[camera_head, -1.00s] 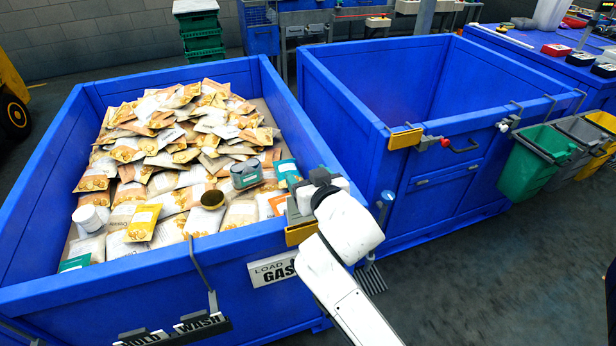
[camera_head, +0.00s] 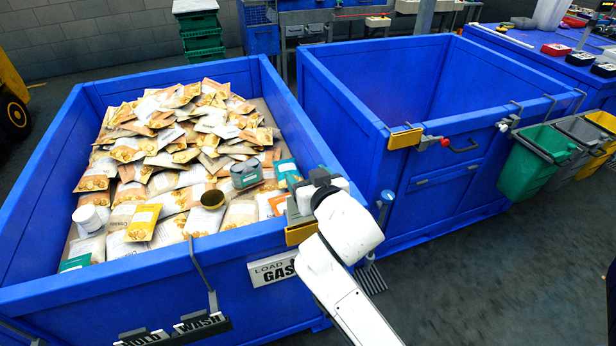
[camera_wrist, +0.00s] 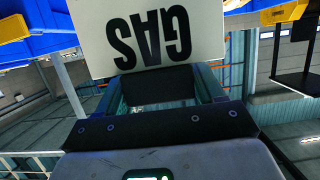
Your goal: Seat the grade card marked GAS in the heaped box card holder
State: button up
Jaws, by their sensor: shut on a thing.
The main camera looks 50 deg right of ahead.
jog(key=shift+f+b, duration=2.8)
jog(key=shift+f, duration=0.55)
jog(key=o, duration=1.5)
jog(key=shift+o, duration=0.2)
jog(key=b+v, duration=0.1)
jog(key=v, duration=0.9)
jog(key=shift+s+a+r, duration=0.2)
jog(key=shift+s, duration=0.1)
jog(key=s+a+f+n+g+y, duration=0.3)
jog(key=s+a+f+g+y, duration=0.1)
jog(key=f, duration=0.8)
jog(key=s+a+f+n+g+y, duration=0.3)
jog(key=s+f+g, duration=0.4)
jog(key=f, duration=0.5)
jog(key=shift+s+a+f+y, duration=0.2)
jog(key=shift+s+a+y, duration=0.2)
jog(key=shift+s+a, duration=0.5)
